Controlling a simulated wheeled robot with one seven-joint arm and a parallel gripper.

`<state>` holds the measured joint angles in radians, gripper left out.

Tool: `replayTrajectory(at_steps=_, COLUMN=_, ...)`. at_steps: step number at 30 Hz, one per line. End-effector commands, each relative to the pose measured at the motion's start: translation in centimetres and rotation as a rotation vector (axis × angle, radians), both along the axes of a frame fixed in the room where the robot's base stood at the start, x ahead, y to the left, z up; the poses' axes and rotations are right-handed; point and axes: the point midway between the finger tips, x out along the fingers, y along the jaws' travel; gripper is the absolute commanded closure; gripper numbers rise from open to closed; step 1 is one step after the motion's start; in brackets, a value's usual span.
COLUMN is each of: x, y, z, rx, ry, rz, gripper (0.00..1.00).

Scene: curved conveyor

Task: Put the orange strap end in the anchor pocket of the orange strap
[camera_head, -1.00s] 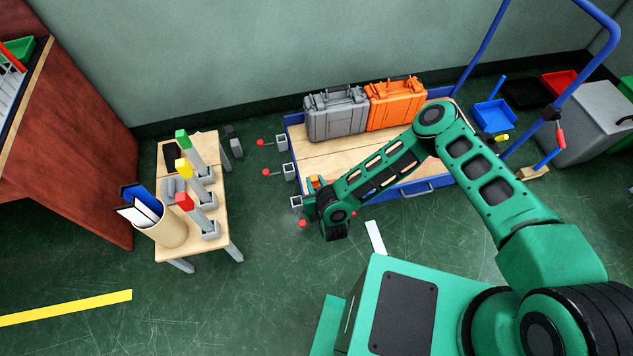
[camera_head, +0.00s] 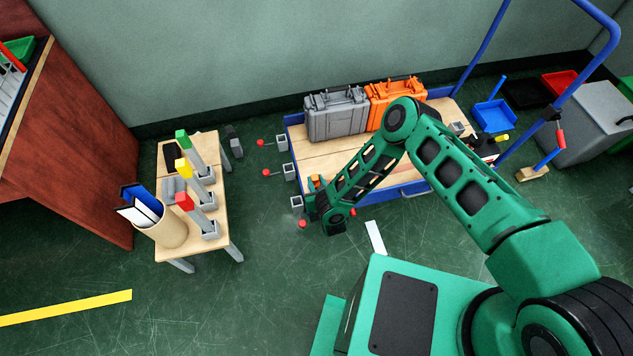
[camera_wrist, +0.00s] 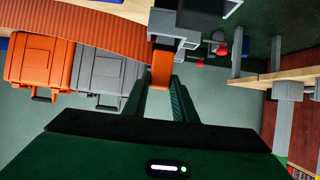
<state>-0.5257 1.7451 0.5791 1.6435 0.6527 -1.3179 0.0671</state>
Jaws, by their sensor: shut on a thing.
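In the wrist view my gripper (camera_wrist: 161,86) is shut on the orange strap end (camera_wrist: 160,70), a short orange piece between the fingertips. The wide ribbed orange strap (camera_wrist: 90,30) curves in from the upper left. A grey bracket (camera_wrist: 174,28) sits just beyond the strap end; whether they touch I cannot tell. In the head view a small orange patch (camera_head: 316,181) shows beside my wrist at the trolley's left front corner. Grey square pockets (camera_head: 282,143) line the trolley's left side, one (camera_head: 296,201) close to my gripper. My fingertips are hidden there by the wrist.
A grey case (camera_head: 335,115) and an orange case (camera_head: 396,103) stand on the blue-edged trolley (camera_head: 310,160). Red-tipped pegs (camera_head: 266,172) stick out on its left. A small wooden table (camera_head: 222,235) stands farther left, with clear floor between.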

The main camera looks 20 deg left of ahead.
Motion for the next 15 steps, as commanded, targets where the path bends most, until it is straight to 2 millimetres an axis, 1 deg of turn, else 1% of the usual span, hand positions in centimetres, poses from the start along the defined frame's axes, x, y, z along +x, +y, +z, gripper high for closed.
replayTrajectory(at_steps=3, x=-0.02, y=-0.01, z=-0.21, rx=-0.001, ry=0.000, rz=0.000, gripper=1.00)
replayTrajectory(at_steps=4, x=-0.02, y=-0.02, z=-0.19, rx=-0.001, ry=0.001, rz=0.000, gripper=0.68)
replayTrajectory(at_steps=5, x=-0.02, y=-0.03, z=-0.19, rx=-0.001, ry=0.001, rz=0.000, gripper=0.61)
replayTrajectory(at_steps=6, x=-0.02, y=-0.03, z=-0.19, rx=-0.001, ry=0.001, rz=0.000, gripper=0.57)
replayTrajectory(at_steps=15, x=-0.03, y=-0.01, z=-0.05, rx=-0.001, ry=0.001, rz=0.000, gripper=0.57)
